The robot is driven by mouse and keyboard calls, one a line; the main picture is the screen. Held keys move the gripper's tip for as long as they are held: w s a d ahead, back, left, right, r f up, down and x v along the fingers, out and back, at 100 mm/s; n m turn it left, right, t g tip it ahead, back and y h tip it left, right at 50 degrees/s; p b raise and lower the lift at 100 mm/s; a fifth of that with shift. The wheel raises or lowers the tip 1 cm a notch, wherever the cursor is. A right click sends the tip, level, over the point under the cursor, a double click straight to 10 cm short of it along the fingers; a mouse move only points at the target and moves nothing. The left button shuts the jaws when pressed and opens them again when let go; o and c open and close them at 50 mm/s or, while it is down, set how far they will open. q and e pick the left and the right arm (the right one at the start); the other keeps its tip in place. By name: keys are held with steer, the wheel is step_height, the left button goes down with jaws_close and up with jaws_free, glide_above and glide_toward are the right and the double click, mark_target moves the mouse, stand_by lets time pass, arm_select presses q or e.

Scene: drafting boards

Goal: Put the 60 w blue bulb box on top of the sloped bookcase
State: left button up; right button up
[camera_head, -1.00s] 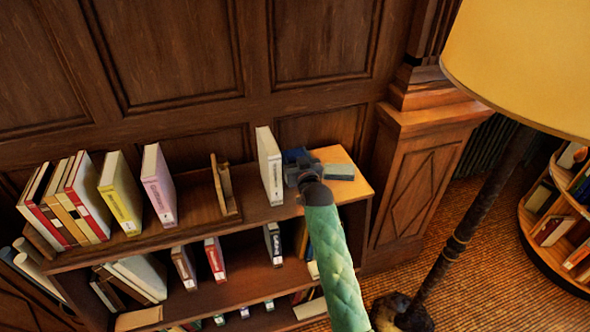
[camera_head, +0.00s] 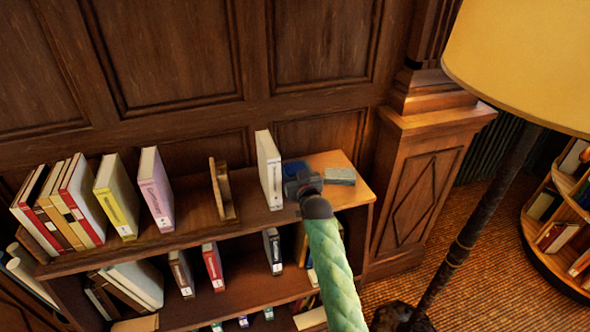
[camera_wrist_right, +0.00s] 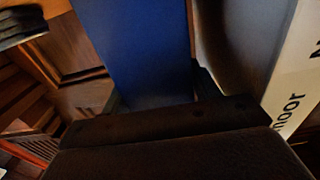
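The sloped bookcase (camera_head: 190,237) stands against the panelled wall, its top board holding books. The blue bulb box (camera_head: 293,167) is at the right part of that top, between a white book (camera_head: 269,170) and a grey box (camera_head: 339,176). My right gripper (camera_head: 302,183) is shut on the blue box and hides much of it. In the right wrist view the blue box (camera_wrist_right: 140,50) fills the space between the two dark fingers. Its label does not show, and I cannot tell whether it touches the board. My left gripper is out of view.
A wooden bookend (camera_head: 222,190) and several books stand further left on the top. The right end of the top, near the grey box, is partly free. A floor lamp (camera_head: 525,70) and a round bookshelf (camera_head: 560,215) stand to the right.

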steer(key=shift+o, duration=1.1)
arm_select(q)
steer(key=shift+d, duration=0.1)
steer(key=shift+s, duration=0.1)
arm_select(e)
steer(key=shift+r, duration=0.1)
steer(key=shift+r, duration=0.15)
steer(key=shift+s+d+f, duration=0.15)
steer(key=shift+s+f, duration=0.1)
steer(key=shift+s, duration=0.15)
arm_select(q)
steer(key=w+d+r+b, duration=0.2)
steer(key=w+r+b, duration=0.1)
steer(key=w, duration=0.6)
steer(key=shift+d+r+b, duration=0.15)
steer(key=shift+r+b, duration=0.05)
steer(key=shift+b, duration=0.55)
arm_select(e)
steer(key=v, duration=1.1)
steer(key=shift+r, duration=0.25)
